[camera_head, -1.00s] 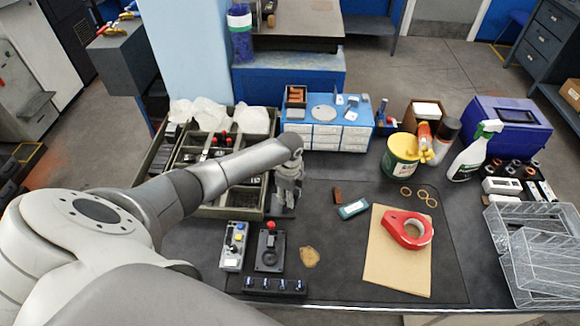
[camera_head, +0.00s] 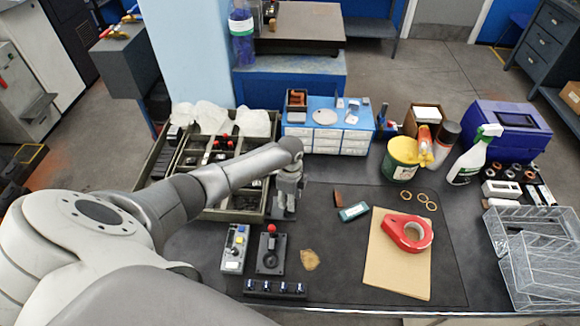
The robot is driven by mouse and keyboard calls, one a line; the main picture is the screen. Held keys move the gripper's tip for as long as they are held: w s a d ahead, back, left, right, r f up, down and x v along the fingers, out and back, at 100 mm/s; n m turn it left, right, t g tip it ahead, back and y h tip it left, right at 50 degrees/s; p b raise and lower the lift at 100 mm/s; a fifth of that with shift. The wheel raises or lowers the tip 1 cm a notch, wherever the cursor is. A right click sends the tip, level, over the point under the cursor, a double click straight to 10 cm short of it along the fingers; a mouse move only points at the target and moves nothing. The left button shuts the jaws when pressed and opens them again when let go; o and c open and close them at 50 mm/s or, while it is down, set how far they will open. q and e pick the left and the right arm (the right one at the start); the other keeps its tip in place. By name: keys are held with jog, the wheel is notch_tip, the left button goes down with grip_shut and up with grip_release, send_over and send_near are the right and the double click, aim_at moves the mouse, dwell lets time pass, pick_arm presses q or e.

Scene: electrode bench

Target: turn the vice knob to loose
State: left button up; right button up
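My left arm comes in from the left, and its gripper (camera_head: 283,210) points down at the back left of the dark work mat. The fingers are small and dark, so I cannot tell whether they are open or shut, or whether they touch anything. I cannot make out a vice knob with certainty; a vice may be hidden behind or under the gripper. A black box with a red-topped stick (camera_head: 271,250) stands just in front of the gripper. My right gripper is not in view.
A grey control box (camera_head: 234,250) and a black strip (camera_head: 275,288) lie near the front edge. A divided tray (camera_head: 160,165) is behind the arm, blue drawers (camera_head: 325,136) at the back. A red tape roll (camera_head: 407,232) lies on brown paper (camera_head: 395,275); wire baskets (camera_head: 540,265) are at right.

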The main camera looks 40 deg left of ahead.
pick_arm(q)
notch_tip(320, 180, up, 12)
dwell(0.7)
jog(key=shift+s+f, duration=0.1)
dwell(0.4)
